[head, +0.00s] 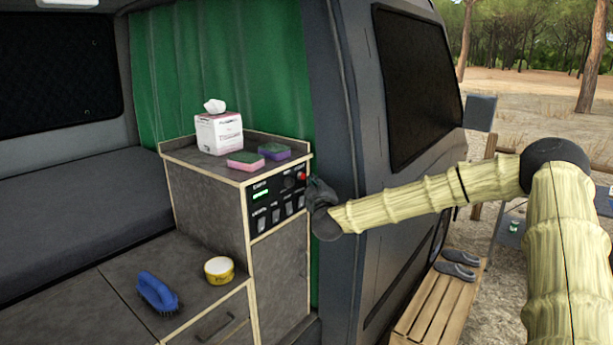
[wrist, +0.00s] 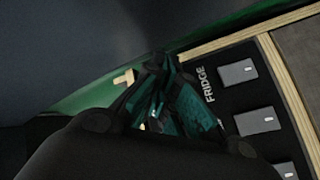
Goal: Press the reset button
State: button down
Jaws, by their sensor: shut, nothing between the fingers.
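A black control panel (head: 262,212) is set in the upper front of the grey cabinet inside the van. It has a green lit display (head: 261,196), several switches below, and a red button (head: 302,175) at its upper right, which I take to be the reset button. My gripper (head: 317,184) is shut and empty at the panel's right edge, close to the red button; whether it touches cannot be told. In the wrist view my gripper (wrist: 158,62) is beside the panel (wrist: 222,122), which shows grey switches and the word FRIDGE. The red button is not visible there.
On the cabinet top (head: 205,161) are a tissue box (head: 219,134) and two sponges (head: 258,157). A blue brush (head: 157,292) and a yellow tape roll (head: 219,270) lie on the lower counter. The van's door pillar (head: 345,130) stands right of the panel, near my arm.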

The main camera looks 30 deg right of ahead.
jog(key=shift+w+a, duration=0.1)
jog(key=shift+w+a+f, duration=0.1)
jog(key=shift+w+a, duration=0.05)
jog(key=shift+w, duration=0.15)
jog(key=shift+w+a, duration=0.15)
jog(key=shift+w, duration=0.3)
dwell(1.1)
jog(key=shift+s, duration=0.15)
jog(key=shift+s+d+p, duration=0.4)
jog(key=shift+s+p, duration=0.15)
jog(key=shift+s, duration=0.2)
jog(key=s+p, duration=0.1)
jog(key=s+d, duration=0.1)
jog(key=s, duration=0.1)
jog(key=s+d+p, duration=0.1)
jog(key=shift+s+p, duration=0.3)
jog(key=shift+p, duration=0.05)
